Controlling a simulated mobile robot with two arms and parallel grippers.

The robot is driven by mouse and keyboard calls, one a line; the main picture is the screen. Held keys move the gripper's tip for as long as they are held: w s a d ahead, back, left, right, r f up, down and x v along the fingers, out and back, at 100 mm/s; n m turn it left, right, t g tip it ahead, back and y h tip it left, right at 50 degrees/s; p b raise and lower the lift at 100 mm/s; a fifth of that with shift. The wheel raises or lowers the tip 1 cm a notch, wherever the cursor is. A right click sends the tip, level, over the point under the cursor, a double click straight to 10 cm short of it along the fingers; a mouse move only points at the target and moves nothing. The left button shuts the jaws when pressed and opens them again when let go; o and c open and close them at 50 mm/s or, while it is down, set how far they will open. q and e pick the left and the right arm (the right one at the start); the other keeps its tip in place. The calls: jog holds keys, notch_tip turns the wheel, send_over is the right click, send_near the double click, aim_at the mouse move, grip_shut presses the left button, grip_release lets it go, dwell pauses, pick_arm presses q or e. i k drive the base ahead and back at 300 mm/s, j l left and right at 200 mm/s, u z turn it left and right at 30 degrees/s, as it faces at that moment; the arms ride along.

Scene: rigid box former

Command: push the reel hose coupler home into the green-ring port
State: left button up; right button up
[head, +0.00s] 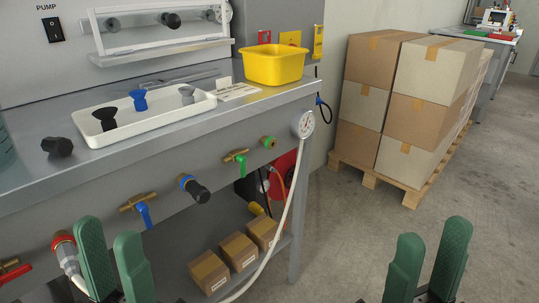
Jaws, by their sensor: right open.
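The green-ring port (268,142) is on the grey front panel under the bench top, at its right end. Nothing is seen plugged into it. A red reel (284,171) shows partly under the bench, behind a pale hose, with thin hoses in front of it. A yellow fitting (257,208) lies below it; I cannot tell whether it is the reel hose coupler. My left gripper (108,232) is at the bottom left, its green fingers apart and empty, near the red-ring port (63,238). My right gripper (433,235) is open and empty at the bottom right, over the floor.
A blue-ring port (185,181) holds a dark plug. Small boxes (238,251) sit on the lower shelf. Stacked cartons (408,100) stand on a pallet. The floor at right is clear.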

aim_at(267, 167)
jog(key=i+l, duration=0.1)
jog(key=l, duration=0.2)
jog(key=i+l+u, duration=0.1)
jog(key=l, duration=0.25)
jog(key=i+l, duration=0.1)
jog(key=l, duration=0.2)
jog(key=i+l+u, duration=0.1)
jog(key=i+l, duration=0.15)
jog(key=i+l+u, duration=0.25)
jog(key=i+l, duration=0.15)
jog(key=l, duration=0.25)
jog(key=i+l+u, duration=0.25)
jog(key=l, duration=0.45)
jog(key=i+l+u, duration=0.1)
jog(key=i+l, duration=0.2)
jog(key=i+l+u, duration=0.15)
jog(key=l, duration=0.3)
jog(key=i+l+u, duration=0.1)
jog(key=l, duration=0.3)
